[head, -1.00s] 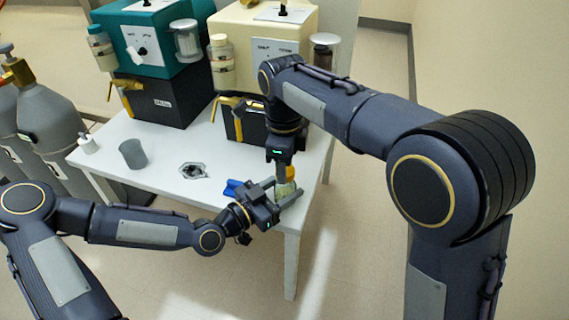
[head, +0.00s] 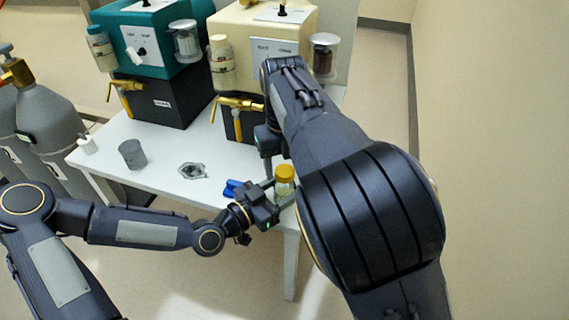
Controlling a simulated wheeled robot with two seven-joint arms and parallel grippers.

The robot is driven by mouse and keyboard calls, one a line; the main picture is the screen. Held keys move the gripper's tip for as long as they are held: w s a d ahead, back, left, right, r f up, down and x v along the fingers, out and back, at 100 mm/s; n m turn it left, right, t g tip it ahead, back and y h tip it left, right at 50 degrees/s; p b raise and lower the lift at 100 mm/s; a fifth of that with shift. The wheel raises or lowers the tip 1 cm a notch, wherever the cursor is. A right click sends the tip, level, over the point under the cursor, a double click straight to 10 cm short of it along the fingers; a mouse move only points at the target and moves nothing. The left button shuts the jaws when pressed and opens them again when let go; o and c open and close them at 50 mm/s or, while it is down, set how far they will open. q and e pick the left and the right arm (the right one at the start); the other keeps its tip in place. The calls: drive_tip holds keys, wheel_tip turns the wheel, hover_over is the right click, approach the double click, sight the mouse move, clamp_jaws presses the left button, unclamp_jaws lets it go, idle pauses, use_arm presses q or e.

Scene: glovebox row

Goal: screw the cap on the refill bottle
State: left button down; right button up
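The refill bottle (head: 284,190) is a small clear bottle with pale yellow-green contents, upright at the table's front right corner. The orange-yellow cap (head: 285,172) sits on top of its neck and looks level; how tight it is cannot be seen. My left gripper (head: 277,192) is shut on the bottle, with a finger on either side of its body. My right gripper (head: 273,165) is behind the bottle, apart from the cap, with its fingers pointing down. It looks open and empty, though my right arm partly hides it.
A cream machine (head: 262,45) and a teal machine (head: 140,40) stand at the table's back. A grey cup (head: 132,154), a small white bottle (head: 87,144), a metal fitting (head: 193,171) and a blue item (head: 233,188) are on the white table (head: 165,178).

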drive_tip(key=shift+o, duration=0.3)
drive_tip(key=shift+r, duration=2.3)
drive_tip(key=shift+c, duration=0.3)
